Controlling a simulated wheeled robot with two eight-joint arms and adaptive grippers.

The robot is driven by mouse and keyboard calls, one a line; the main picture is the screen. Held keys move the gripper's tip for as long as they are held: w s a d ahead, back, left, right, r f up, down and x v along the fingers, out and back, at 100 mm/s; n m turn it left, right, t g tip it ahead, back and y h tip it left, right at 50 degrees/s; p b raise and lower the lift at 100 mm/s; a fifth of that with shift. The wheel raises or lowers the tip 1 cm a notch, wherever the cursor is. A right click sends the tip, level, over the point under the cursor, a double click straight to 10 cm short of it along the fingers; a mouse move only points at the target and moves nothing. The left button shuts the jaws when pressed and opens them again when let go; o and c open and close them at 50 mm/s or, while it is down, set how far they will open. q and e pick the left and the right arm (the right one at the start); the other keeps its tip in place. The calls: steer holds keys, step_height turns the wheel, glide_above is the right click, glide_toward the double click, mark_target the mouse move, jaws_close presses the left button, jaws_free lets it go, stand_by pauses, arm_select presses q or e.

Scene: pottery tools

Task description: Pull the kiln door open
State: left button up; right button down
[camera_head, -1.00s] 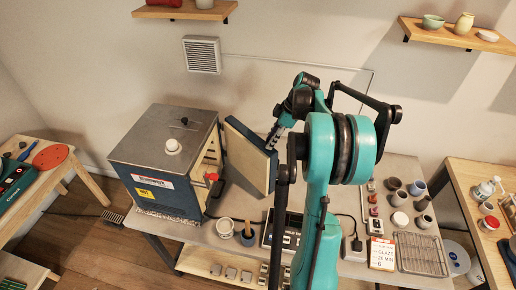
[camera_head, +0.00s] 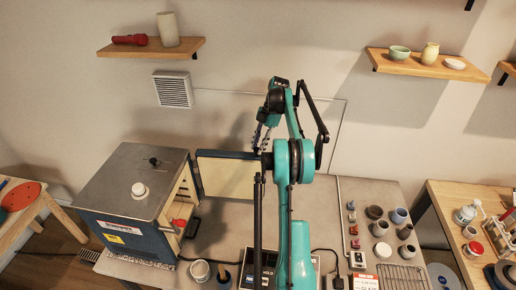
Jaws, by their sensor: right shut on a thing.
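The kiln (camera_head: 125,217) is a blue box with a grey metal top at the left of the table, its opening facing right. The kiln door (camera_head: 228,178) stands wide open, reaching out to the right from the kiln's far edge, with its pale inner lining towards me. My right gripper (camera_head: 262,142) is at the door's free right end and is shut on the door. The exact grip point, probably a handle, is hidden behind the door and my arm. My left gripper is out of view.
Several small pots and a wire rack (camera_head: 402,277) are at the right. A wall shelf (camera_head: 152,49) hangs above.

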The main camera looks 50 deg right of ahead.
steer(key=shift+w+d, duration=0.25)
stand_by(0.3)
steer(key=c, duration=1.3)
jaws_free()
steer(key=shift+w, duration=0.1)
step_height(320, 180, up, 10)
steer(key=shift+f, duration=0.1)
